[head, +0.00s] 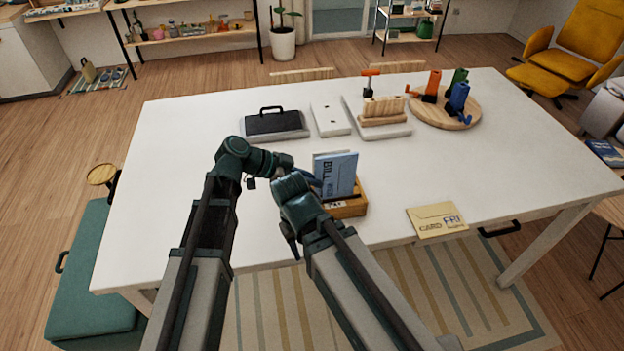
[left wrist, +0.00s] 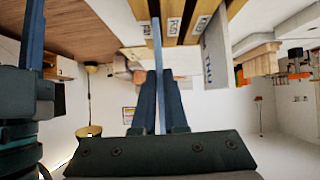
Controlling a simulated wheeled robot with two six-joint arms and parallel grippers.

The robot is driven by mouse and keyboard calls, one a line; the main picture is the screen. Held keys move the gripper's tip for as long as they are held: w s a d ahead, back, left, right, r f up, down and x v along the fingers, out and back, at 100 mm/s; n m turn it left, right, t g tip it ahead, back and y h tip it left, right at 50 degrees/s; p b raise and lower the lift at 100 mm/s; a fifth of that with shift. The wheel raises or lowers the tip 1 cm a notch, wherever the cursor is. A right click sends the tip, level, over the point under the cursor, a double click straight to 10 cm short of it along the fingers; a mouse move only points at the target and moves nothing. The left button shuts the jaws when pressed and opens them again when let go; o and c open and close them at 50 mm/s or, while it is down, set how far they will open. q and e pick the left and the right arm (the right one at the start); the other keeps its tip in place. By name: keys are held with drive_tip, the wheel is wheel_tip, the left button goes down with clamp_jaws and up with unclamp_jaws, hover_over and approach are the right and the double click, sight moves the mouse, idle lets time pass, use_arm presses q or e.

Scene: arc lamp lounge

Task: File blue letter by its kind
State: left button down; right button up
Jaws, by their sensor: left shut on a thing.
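The blue letter (head: 343,174) stands upright at the wooden sorter (head: 350,207), its face printed "BILL". A front label on the sorter seems to read "PAY". My left gripper (head: 310,179) is partly hidden behind my right wrist. In the left wrist view its blue fingers (left wrist: 160,88) are shut on the letter, seen edge-on as a thin blue strip (left wrist: 157,38) reaching towards the labelled slots (left wrist: 185,28). I cannot tell how deep its lower edge sits. My right gripper (head: 290,238) is beside the left one; its jaws do not show clearly. A yellow card (head: 437,219) lies flat near the front edge.
A grey panel with dark lettering (left wrist: 215,55) stands at the sorter in the left wrist view. A black-handled case (head: 273,124), a white panel (head: 330,119), a wooden rack (head: 383,111) and a round board with coloured holders (head: 443,107) stand behind. The white table (head: 540,180) is clear at right.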

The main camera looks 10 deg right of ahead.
use_arm(q)
drive_tip(key=shift+f+b, duration=2.1)
drive_tip(key=shift+b, duration=0.05)
idle(0.4)
drive_tip(key=shift+s+f, duration=0.15)
drive_tip(key=shift+w+f+b, duration=0.2)
drive_tip(key=shift+f+b, duration=0.15)
drive_tip(key=shift+b, duration=0.05)
drive_tip(key=shift+s+f, duration=0.1)
drive_tip(key=shift+f+b, duration=0.6)
drive_tip(key=shift+b, duration=0.15)
drive_tip(key=c, duration=0.9)
unclamp_jaws()
drive_tip(key=shift+r, duration=0.1)
